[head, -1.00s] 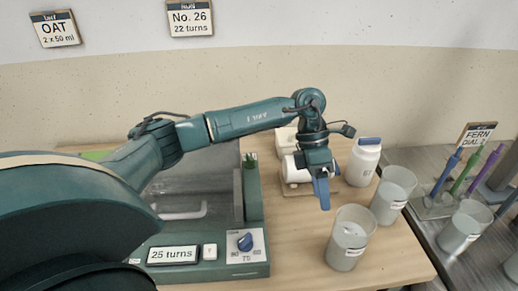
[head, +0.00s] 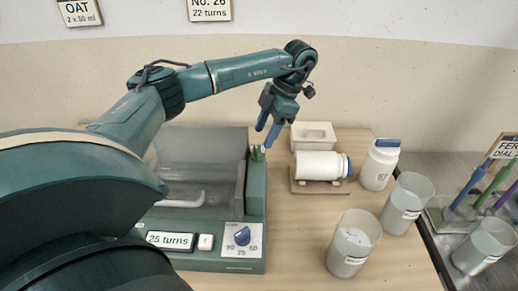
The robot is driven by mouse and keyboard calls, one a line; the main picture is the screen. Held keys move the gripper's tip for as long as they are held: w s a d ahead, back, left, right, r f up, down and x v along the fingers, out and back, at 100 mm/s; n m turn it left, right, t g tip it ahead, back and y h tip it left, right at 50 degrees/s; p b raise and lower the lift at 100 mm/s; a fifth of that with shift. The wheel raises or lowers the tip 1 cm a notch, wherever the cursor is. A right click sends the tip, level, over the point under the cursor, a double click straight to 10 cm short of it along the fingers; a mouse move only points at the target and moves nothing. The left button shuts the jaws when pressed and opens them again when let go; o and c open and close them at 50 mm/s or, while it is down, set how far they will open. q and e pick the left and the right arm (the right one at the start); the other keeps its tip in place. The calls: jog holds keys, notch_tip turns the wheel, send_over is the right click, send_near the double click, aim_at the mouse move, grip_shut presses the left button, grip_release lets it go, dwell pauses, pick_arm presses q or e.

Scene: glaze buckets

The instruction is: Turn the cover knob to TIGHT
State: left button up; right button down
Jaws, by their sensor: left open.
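A teal machine (head: 255,205) stands at the left with a see-through grey cover (head: 195,150) that has a pale handle (head: 183,198). A small green knob-like part (head: 257,153) sits on top of the machine's right column, by the cover; I cannot read any TIGHT mark on it. My left gripper (head: 267,132) is open and empty, pointing down just above the green part. A blue dial knob (head: 242,236) sits on the front panel among the numbers 90, 75 and 60. My right gripper is not in view.
A display (head: 170,240) reads 25 turns. A white jar (head: 320,165) lies on its side on a wooden stand, with an upright white jar (head: 379,170) beside it. Clear beakers (head: 353,245) (head: 405,203) stand to the right. The wood between machine and beakers is clear.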

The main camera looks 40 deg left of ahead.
aim_at(257, 149)
pick_arm(q)
jog(key=x, duration=0.4)
jog(key=shift+p, duration=0.3)
jog(key=shift+s+a+f, duration=0.1)
jog(key=shift+s+f, duration=0.05)
jog(key=shift+f, duration=0.35)
jog(key=c, duration=1)
